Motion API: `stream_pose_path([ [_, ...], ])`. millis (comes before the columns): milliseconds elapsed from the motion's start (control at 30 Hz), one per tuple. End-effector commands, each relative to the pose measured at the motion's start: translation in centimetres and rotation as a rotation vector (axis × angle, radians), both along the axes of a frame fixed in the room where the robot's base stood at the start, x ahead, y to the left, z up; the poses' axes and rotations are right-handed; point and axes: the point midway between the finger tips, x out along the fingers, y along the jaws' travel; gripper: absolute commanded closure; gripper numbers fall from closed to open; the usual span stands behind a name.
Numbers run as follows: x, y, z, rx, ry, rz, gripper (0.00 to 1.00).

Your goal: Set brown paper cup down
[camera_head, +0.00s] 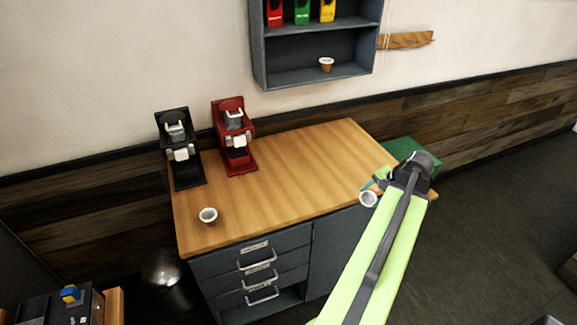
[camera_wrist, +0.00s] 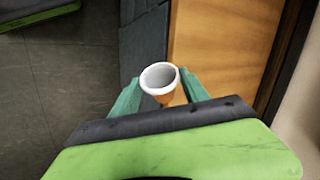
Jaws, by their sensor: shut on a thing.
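My gripper (camera_head: 370,189) is shut on a brown paper cup (camera_head: 368,200) with a white rim, near the right front corner of the wooden counter (camera_head: 290,165). In the wrist view the held cup (camera_wrist: 159,77) sits between the two teal fingers, its open mouth towards the camera and its brown side showing below the rim. It is seen against the counter top, close to the counter's edge. I cannot tell whether its base touches the wood.
A similar cup (camera_head: 208,216) stands at the counter's left front; another cup (camera_head: 326,65) is on the wall shelf (camera_head: 290,77). A black brewer (camera_head: 180,150) and a red brewer (camera_head: 235,135) stand at the back left. The counter's middle is clear. A green box (camera_head: 410,147) is beyond its right end.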

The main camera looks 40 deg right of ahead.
Motion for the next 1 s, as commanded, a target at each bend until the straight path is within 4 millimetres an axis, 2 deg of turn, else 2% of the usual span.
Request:
stream_pose_path([
  [167, 0.2, -0.1, -0.1, 0.004, 0.0, -0.001, 0.9],
  [267, 1.4, -0.4, -0.6, 0.044, 0.001, -0.038, 0.9],
  [367, 4.1, -1.1, -1.4, 0.155, -0.003, -0.133, 0.9],
  [500, 9.4, -2.1, -1.9, 0.457, -0.042, -0.348, 0.9],
  [567, 11.8, -2.3, -1.2, 0.617, -0.081, -0.444, 0.9],
  [700, 16.9, -2.4, 1.5, 0.963, -0.2, -0.616, 0.9],
  [800, 19.6, -2.4, 3.5, 1.122, -0.269, -0.666, 0.9],
  [900, 21.0, -2.5, 4.7, 1.204, -0.302, -0.68, 0.9],
  [1000, 21.4, -2.5, 5.2, 1.23, -0.313, -0.682, 0.9],
])
